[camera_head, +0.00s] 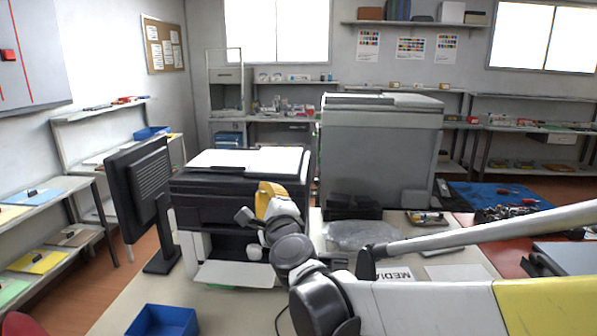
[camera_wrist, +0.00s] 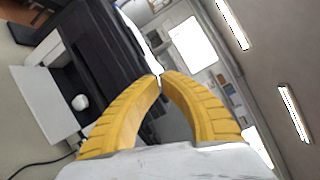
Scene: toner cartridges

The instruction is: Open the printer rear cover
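The printer (camera_head: 240,205) is black and white and stands on the table, with white sheets on top. On its side facing me, a white flap (camera_head: 236,274) is folded down and a dark cavity is open behind it. The flap also shows in the wrist view (camera_wrist: 45,100), at the left. I cannot tell whether this flap is the rear cover. My gripper (camera_wrist: 161,76) has two yellow curved fingers with their tips together and nothing seen between them. In the head view it is in front of the printer's upper right part, partly hidden by my wrist.
A black monitor (camera_head: 140,195) stands left of the printer and a blue bin (camera_head: 160,321) in front. A large grey printer (camera_head: 378,155) stands behind at the right. A plastic-wrapped item (camera_head: 360,234) and a black tray (camera_head: 352,207) lie right of my wrist.

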